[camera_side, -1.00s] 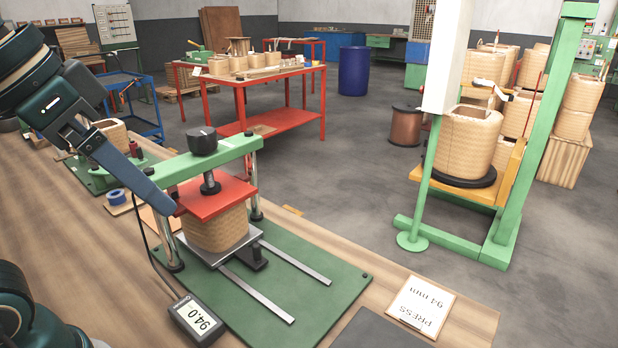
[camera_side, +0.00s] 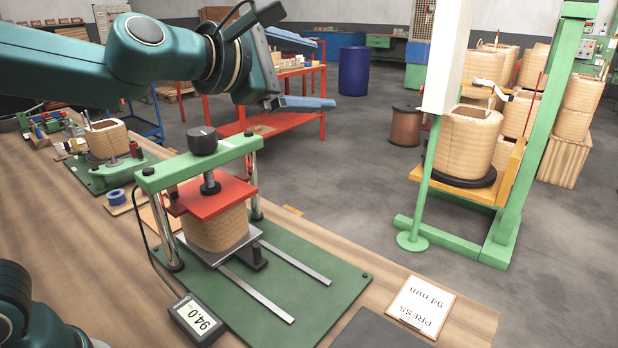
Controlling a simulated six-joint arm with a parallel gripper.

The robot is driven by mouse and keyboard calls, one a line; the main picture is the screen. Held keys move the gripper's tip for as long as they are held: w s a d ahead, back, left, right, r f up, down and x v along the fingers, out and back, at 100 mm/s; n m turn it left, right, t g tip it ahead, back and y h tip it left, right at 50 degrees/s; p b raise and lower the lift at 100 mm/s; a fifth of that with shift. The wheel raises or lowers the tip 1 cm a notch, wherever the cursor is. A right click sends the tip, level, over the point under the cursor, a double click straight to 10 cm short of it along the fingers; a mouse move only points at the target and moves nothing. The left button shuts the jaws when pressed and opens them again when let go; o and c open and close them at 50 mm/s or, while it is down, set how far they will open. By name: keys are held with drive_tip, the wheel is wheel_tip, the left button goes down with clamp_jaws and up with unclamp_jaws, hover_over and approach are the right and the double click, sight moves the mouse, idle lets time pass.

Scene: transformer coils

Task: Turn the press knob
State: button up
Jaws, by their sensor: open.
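The black press knob (camera_side: 203,141) sits on top of the green crossbar (camera_side: 200,163) of the press. Below it a screw meets the red press plate (camera_side: 212,197), which rests on a woven tan coil (camera_side: 216,229). A gauge (camera_side: 196,318) in front reads 94.0. My gripper (camera_side: 322,73) is open and empty, above and to the right of the knob and apart from it. Its two blue fingers point right, one above the other.
A card (camera_side: 420,306) reading "PRESS 94 mm" lies at the bench's right. A second coil (camera_side: 106,138) stands on a green fixture at left. Blue tape (camera_side: 116,196) lies nearby. A green stand (camera_side: 520,150) with a coil is at right. The space directly above the knob is clear.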

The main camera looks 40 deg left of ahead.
sight(203, 141)
drive_tip(key=a+f+n+g+y, duration=0.2)
drive_tip(key=a+f+n+y, duration=0.3)
drive_tip(key=a+n+y, duration=0.8)
drive_tip(key=s+a+n+g+y, duration=0.1)
drive_tip(key=s+n+g, duration=0.1)
drive_tip(key=n, duration=0.2)
drive_tip(key=s+a+f+n+g+y, duration=0.1)
drive_tip(key=s+a+n+g+y, duration=0.1)
drive_tip(key=n, duration=0.2)
drive_tip(key=s+a+f+n+g+y, duration=0.1)
drive_tip(key=s+n+g, duration=0.1)
drive_tip(key=s+n, duration=0.1)
drive_tip(key=shift+a+n, duration=0.3)
drive_tip(key=shift+n, duration=0.2)
drive_tip(key=f, duration=0.4)
drive_tip(key=shift+w+f, duration=0.2)
drive_tip(key=shift+f, duration=0.1)
drive_tip(key=shift+a+f, duration=0.1)
drive_tip(key=shift+x, duration=2.45)
